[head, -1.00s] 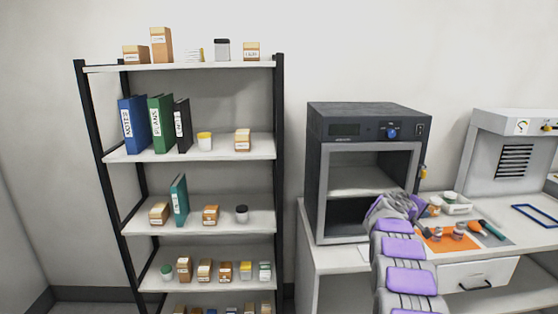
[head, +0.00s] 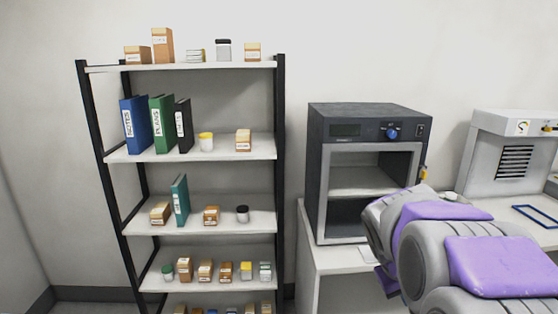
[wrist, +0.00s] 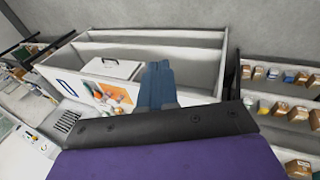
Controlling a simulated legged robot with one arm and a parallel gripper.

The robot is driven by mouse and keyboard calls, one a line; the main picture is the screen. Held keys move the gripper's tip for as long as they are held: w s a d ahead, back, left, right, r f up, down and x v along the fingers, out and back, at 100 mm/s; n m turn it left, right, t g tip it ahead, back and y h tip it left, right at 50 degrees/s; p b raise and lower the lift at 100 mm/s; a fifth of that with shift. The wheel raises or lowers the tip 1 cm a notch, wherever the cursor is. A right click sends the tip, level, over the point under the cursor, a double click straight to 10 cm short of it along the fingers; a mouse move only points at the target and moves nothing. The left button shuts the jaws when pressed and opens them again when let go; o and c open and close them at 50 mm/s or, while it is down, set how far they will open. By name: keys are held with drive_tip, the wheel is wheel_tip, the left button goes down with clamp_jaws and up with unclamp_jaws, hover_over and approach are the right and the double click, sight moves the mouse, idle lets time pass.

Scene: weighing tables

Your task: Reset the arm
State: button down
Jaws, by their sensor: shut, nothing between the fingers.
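My arm, grey with purple pads, rises at the lower right of the head view, in front of the table. The gripper's fingers cannot be made out in the head view. In the wrist view my gripper (wrist: 158,84) shows as two blue-grey fingers pressed together. It is shut and nothing is between the fingers.
A shelf rack (head: 200,146) with binders, boxes and jars stands at the left. A white cabinet with a vent (head: 514,160) and a blue frame (head: 535,216) are at the right. Bare wall lies above.

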drive_tip(key=s+a+f+g+y, duration=0.1)
drive_tip(key=s+a, duration=0.3)
drive_tip(key=s, duration=0.6)
drive_tip(key=s+a+f+m+g+y, duration=0.1)
drive_tip(key=s+a, duration=0.4)
drive_tip(key=s, duration=0.5)
drive_tip(key=s+a+f+g+y, duration=0.1)
drive_tip(key=s+a+f+y, duration=0.1)
drive_tip(key=s, duration=0.8)
drive_tip(key=a+f, duration=0.1)
drive_tip(key=a, duration=0.1)
drive_tip(key=shift+s+a+f+g+y, duration=0.15)
drive_tip(key=shift+a+f+g+y, duration=0.15)
drive_tip(key=shift+a+f+g, duration=0.1)
drive_tip(key=shift+d+m, duration=0.2)
drive_tip(key=shift+m, duration=0.1)
